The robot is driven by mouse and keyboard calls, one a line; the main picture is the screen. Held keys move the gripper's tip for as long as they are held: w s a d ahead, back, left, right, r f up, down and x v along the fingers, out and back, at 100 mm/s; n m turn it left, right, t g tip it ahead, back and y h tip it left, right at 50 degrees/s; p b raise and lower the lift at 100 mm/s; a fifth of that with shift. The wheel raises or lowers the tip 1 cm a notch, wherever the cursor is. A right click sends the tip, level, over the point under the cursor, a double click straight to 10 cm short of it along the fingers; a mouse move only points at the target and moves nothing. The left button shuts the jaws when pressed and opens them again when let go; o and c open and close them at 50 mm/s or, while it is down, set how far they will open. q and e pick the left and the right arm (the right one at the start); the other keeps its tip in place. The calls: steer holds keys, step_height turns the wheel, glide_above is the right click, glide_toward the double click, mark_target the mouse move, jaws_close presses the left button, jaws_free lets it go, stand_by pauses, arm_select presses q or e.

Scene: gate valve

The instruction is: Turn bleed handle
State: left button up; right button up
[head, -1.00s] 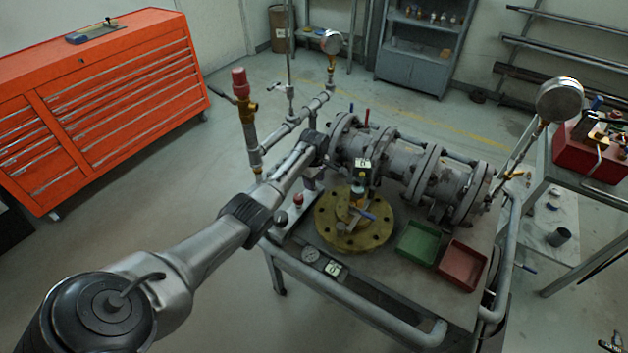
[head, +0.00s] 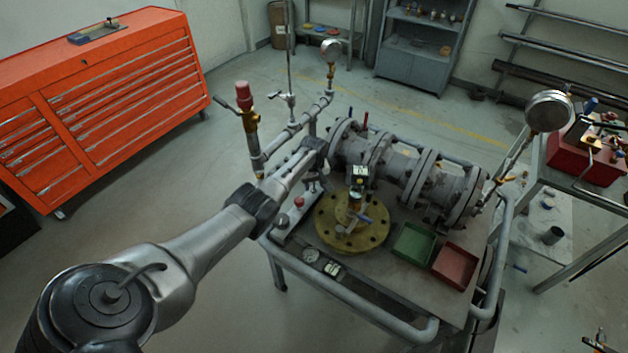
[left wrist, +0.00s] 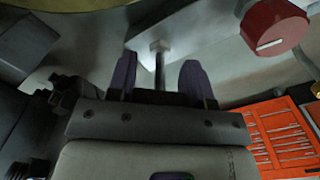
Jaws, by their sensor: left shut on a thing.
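My left gripper (head: 318,165) reaches in from the left to the near left end of the flanged valve assembly (head: 400,162) on the cart. In the left wrist view its two dark fingers (left wrist: 158,80) stand on either side of a thin metal stem with a hex-like head (left wrist: 160,47). I take this stem to be the bleed handle; the gripper is shut on it, though the contact is partly hidden. In the head view my arm hides the handle. A red knob with a white line (left wrist: 275,25) is at the upper right of the wrist view. My right gripper is not in view.
The cart top holds a yellow flange (head: 350,238), a green tray (head: 413,243) and a red tray (head: 455,265). A red-topped upright valve (head: 244,98) stands left of the gripper, and a gauge (head: 548,110) stands at right. An orange tool chest (head: 125,95) is at left.

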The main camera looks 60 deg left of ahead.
arm_select(q)
steer(key=m+p, duration=0.1)
steer(key=m, duration=0.3)
steer(key=shift+m, duration=2.8)
steer(key=o, duration=0.9)
